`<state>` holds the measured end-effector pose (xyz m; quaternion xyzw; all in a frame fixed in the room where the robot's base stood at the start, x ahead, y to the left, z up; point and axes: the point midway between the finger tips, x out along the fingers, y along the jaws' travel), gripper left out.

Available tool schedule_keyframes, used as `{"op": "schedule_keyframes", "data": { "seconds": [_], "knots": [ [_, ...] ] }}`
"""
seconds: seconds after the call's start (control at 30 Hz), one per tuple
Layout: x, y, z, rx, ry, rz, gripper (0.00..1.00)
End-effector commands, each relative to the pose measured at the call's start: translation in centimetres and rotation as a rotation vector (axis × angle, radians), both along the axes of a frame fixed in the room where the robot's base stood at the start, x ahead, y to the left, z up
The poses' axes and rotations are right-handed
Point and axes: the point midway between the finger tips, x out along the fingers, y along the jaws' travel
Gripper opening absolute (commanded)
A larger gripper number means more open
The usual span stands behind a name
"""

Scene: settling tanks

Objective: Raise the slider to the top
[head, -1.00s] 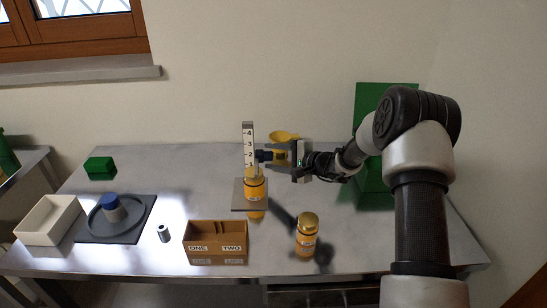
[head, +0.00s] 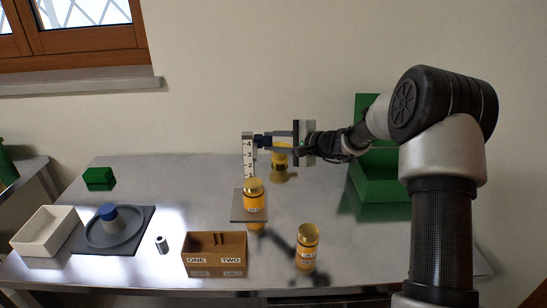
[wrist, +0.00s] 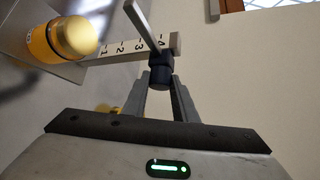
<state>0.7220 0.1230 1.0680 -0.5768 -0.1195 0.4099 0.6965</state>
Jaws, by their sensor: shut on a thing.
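The slider's dark knob (head: 262,141) sits beside the upright white scale (head: 248,160), which is marked 1 to 4. The knob is level with about the 4 mark, near the scale's top. My gripper (head: 268,141) is shut on the knob, coming from the right. In the wrist view the knob (wrist: 161,70) is between my fingertips, close to the 4 mark on the scale (wrist: 128,46). A thin grey bar runs past the knob there. The slider's link behind the knob is hidden.
An orange jar (head: 254,197) with a gold lid stands in front of the scale, by a grey plate (head: 236,210). Another jar (head: 307,245) stands front right. A brown divided box (head: 214,266), a white tray (head: 30,245) and a green bin (head: 378,180) are around.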

Motion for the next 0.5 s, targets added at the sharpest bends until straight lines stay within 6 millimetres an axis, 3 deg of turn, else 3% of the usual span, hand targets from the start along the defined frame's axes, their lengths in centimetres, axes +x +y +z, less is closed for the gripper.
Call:
{"op": "schedule_keyframes", "data": {
  "seconds": [0.33, 0.37, 0.47, 0.5],
  "knots": [
    [-0.01, 0.2, 0.86, 0.003, -0.004, 0.004, 0.0],
    [-0.01, 0.21, 0.88, 0.003, -0.004, 0.004, 0.29],
    [-0.01, 0.21, 0.84, 0.003, -0.004, 0.004, 0.45],
    [-0.03, 0.21, 0.8, 0.003, -0.003, 0.004, 0.45]
  ]
}}
